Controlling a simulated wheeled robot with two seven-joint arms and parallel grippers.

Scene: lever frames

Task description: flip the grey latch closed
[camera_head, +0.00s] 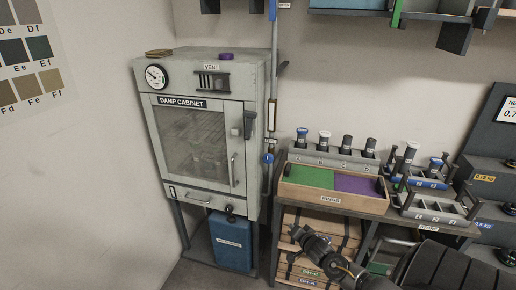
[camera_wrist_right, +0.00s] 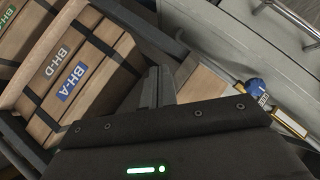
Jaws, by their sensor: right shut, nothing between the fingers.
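The damp cabinet (camera_head: 192,125) stands left of centre in the head view, with its glass door against the front. The grey latch (camera_head: 249,124) is a dark grey lever at the upper right edge of the door; its exact angle is hard to tell. My right gripper (camera_head: 297,233) is low and to the right of the cabinet, in front of the shelf, well apart from the latch. Its fingers show shut and empty in the right wrist view (camera_wrist_right: 157,88). The latch cannot be made out in the wrist view. My left gripper is not in view.
A vertical pipe with a blue valve (camera_head: 267,158) runs just right of the cabinet. A wooden bin (camera_head: 330,198) and racks stand on the bench to the right. Labelled wooden boxes (camera_wrist_right: 85,75) lie below. A blue container (camera_head: 231,243) sits under the cabinet.

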